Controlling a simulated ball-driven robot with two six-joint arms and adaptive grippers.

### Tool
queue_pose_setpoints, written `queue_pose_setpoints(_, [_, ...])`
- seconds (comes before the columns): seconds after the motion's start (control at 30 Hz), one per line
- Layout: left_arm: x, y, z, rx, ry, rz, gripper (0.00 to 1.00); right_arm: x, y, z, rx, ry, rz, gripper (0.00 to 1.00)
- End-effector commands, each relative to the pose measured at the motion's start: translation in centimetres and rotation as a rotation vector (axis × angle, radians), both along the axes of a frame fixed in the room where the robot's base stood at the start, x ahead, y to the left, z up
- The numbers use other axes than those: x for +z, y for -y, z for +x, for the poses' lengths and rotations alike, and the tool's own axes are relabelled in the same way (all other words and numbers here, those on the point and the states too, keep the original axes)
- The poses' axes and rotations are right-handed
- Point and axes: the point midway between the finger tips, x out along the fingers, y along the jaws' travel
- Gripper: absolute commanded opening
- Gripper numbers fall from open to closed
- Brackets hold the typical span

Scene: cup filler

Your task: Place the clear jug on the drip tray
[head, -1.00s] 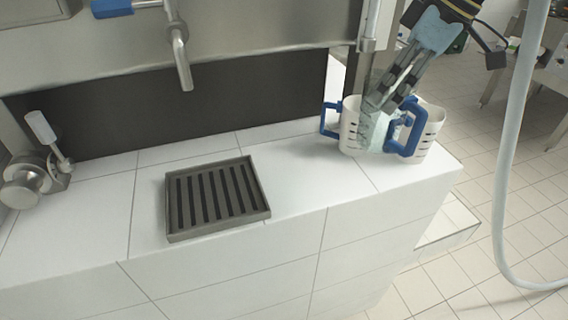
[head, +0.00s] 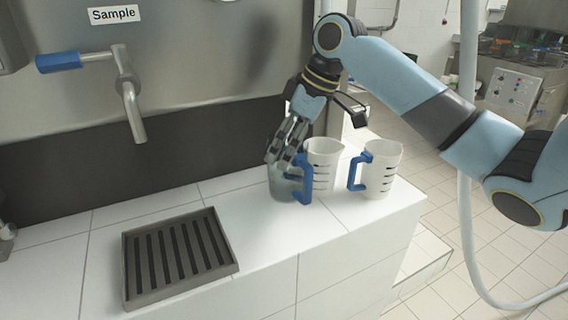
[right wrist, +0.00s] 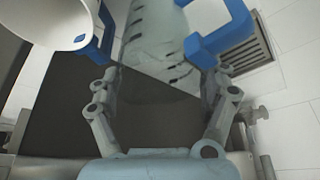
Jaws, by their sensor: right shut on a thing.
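The clear jug (head: 281,184) is a see-through pale cup at the counter's back, just left of the white jugs. My right gripper (head: 279,158) is shut on it from above. In the right wrist view the clear jug (right wrist: 153,42) shows between the fingers (right wrist: 160,92), with a blue handle (right wrist: 222,34) beside it. I cannot tell whether its base is clear of the counter. The drip tray (head: 131,277), grey with dark slots, lies empty at the front left; it also shows in the right wrist view (right wrist: 252,56). My left gripper is not in view.
Two white jugs (head: 322,160) (head: 386,160) with blue handles stand right of the clear jug. A metal spout (head: 132,110) with a blue lever (head: 58,62) hangs above the tray. The white counter (head: 250,235) between clear jug and tray is free.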

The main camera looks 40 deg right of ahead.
Motion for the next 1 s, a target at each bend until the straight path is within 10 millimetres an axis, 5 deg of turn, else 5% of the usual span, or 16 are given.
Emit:
queue_pose_setpoints(0.43, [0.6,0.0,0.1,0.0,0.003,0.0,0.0,-4.4,-0.4,0.6,0.001,-0.004,0.0,0.38])
queue_pose_setpoints(0.77, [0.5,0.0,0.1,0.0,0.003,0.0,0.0,-4.8,-0.3,0.6,0.001,-0.001,-0.001,0.38])
queue_pose_setpoints(0.8, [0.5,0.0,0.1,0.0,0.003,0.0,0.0,-4.8,-0.3,0.7,0.001,0.0,-0.002,0.83])
queue_pose_setpoints(1.0, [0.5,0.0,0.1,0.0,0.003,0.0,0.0,-4.8,-0.3,0.7,0.001,-0.001,-0.001,0.92])
